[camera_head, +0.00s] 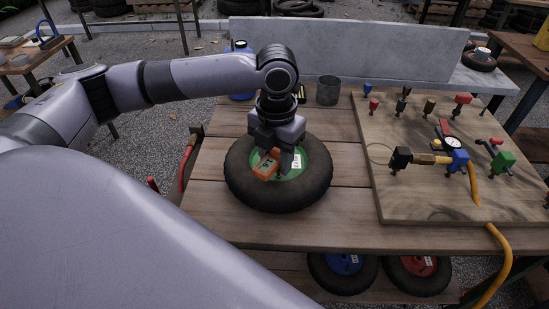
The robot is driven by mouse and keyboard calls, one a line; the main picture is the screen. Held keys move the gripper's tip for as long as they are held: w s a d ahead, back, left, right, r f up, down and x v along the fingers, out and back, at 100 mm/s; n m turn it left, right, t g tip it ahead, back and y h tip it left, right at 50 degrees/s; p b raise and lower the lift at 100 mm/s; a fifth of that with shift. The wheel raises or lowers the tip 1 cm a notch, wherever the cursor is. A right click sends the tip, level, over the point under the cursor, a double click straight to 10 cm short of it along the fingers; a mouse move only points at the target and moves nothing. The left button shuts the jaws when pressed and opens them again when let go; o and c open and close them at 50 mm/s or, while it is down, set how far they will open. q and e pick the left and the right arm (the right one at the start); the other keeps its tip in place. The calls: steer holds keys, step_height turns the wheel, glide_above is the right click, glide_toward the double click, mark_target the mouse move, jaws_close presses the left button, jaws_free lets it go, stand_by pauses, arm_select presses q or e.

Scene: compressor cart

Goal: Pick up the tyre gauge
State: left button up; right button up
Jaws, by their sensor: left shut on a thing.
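The tyre gauge (266,165) looks like a small orange body with a dark display. My left gripper (275,163) points down over the wheel and is shut on the orange gauge. The gauge is tilted and sits over the green hub of the black-tyred wheel (245,190); I cannot tell whether it still touches the hub. The gripper's fingers hide part of the gauge and the hub. My right gripper is not in view.
The wheel lies flat on the wooden table (215,225). A board (420,205) with valves, a dial and a yellow hose (475,185) fills the right side. Two wheels sit on the shelf below.

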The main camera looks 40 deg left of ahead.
arm_select(q)
step_height(320, 180, up, 19)
steer(key=p, duration=0.3)
step_height(320, 180, up, 6)
steer(key=p, duration=0.6)
glide_above(276, 150)
stand_by(0.4)
